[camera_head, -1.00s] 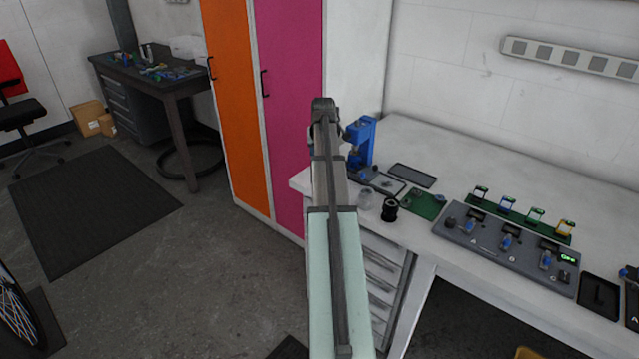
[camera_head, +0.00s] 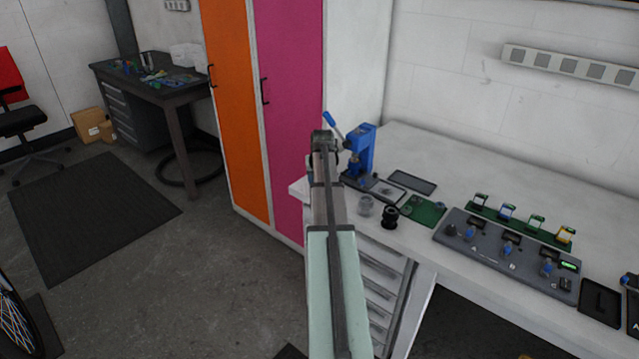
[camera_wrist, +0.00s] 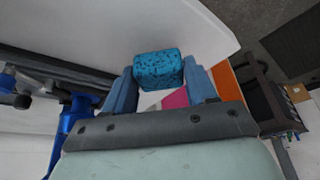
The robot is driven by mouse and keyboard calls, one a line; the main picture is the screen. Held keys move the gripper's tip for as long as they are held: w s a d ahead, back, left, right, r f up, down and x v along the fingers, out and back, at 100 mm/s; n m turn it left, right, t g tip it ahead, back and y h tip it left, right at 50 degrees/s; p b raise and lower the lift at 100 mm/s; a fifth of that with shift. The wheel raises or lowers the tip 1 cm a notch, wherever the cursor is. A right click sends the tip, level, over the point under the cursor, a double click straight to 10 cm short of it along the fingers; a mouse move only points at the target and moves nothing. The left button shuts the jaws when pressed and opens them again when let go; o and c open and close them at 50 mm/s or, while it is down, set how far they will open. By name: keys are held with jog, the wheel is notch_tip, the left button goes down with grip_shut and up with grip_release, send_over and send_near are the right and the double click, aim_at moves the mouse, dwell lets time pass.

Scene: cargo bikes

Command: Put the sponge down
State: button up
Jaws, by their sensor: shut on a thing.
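The sponge (camera_wrist: 159,71) is a blue block with dark speckles. It shows in the wrist view between the two blue fingers of my gripper (camera_wrist: 162,84), which is shut on it. A white surface lies behind and above the sponge in that view; I cannot tell whether the sponge touches it. In the head view my arm reaches toward the left end of the white workbench (camera_head: 470,170). My arm hides the gripper and the sponge there.
A blue press (camera_head: 361,150) with a lever stands close beside my arm's end. A grey control panel (camera_head: 507,254) is further right. The bench's back is clear.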

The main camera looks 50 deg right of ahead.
jog(key=shift+f, duration=0.95)
jog(key=shift+f, duration=0.1)
jog(key=o, duration=1)
jog(key=v, duration=1.2)
jog(key=shift+w, duration=0.1)
